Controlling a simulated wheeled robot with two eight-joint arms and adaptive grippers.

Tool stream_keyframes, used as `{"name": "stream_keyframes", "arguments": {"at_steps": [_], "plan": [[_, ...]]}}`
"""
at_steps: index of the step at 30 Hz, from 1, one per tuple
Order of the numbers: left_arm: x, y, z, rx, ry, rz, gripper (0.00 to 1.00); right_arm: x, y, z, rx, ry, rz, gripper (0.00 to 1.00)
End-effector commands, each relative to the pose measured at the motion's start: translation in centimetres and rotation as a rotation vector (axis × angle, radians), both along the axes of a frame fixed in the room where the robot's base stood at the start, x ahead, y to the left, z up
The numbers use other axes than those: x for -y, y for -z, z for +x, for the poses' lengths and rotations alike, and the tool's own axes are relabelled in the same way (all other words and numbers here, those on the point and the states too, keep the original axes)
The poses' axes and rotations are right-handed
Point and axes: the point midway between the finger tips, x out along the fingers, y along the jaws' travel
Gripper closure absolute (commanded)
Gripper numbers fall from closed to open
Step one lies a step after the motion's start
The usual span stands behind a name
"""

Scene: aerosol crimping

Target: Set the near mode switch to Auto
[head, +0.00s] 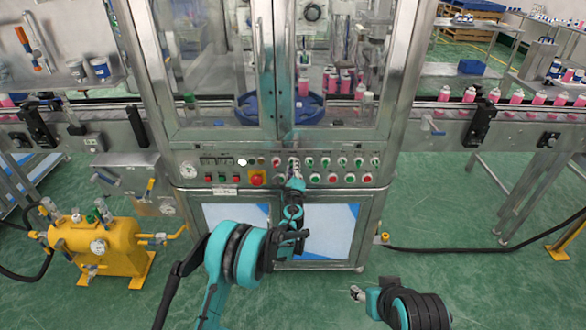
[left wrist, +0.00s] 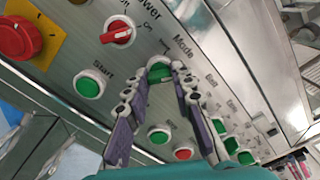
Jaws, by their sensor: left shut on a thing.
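The near mode switch (left wrist: 159,73) is a green knob in a pale ring beside the printed word "Mode" in the left wrist view. My left gripper (left wrist: 162,80) has its two fingertips at either side of this knob and is shut on it. The knob's pointing direction is mostly hidden between the fingers.
Close to the switch are a red power knob (left wrist: 118,33), a green Start button (left wrist: 92,84) and a red emergency stop (head: 257,179). Several more knobs and buttons continue to the right. A yellow tank (head: 75,245) stands at the left; the right floor is mostly open.

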Motion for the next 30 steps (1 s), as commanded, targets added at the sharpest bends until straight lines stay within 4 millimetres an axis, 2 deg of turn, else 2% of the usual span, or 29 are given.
{"name": "stream_keyframes", "arguments": {"at_steps": [9, 10, 12, 23, 26, 30], "plan": [[0.1, 0.1, -0.1, -0.001, 0.001, 0.001, 1.0, 0.0, 0.0, 0.0, 0.0, 0.0, 0.0, 0.49], [0.1, 0.1, -0.1, -0.001, 0.001, 0.001, 0.71, 0.0, 0.0, 0.0, 0.0, 0.0, 0.0, 0.49], [0.0, 0.1, -0.1, -0.001, 0.001, 0.001, 0.55, 0.0, 0.0, 0.0, 0.0, 0.0, 0.0, 0.49], [0.0, 0.0, -0.4, 0.0, 0.0, 0.001, 0.55, 0.0, 0.0, 0.0, 0.0, 0.0, 0.0, 0.49], [0.0, 0.0, -1.6, -0.001, 0.001, 0.001, 0.55, 0.0, 0.0, 0.0, 0.0, 0.0, 0.0, 0.49], [0.1, 0.0, -4.5, 0.0, 0.002, 0.001, 0.55, 0.0, 0.0, 0.0, 0.0, 0.0, 0.0, 0.49]]}}
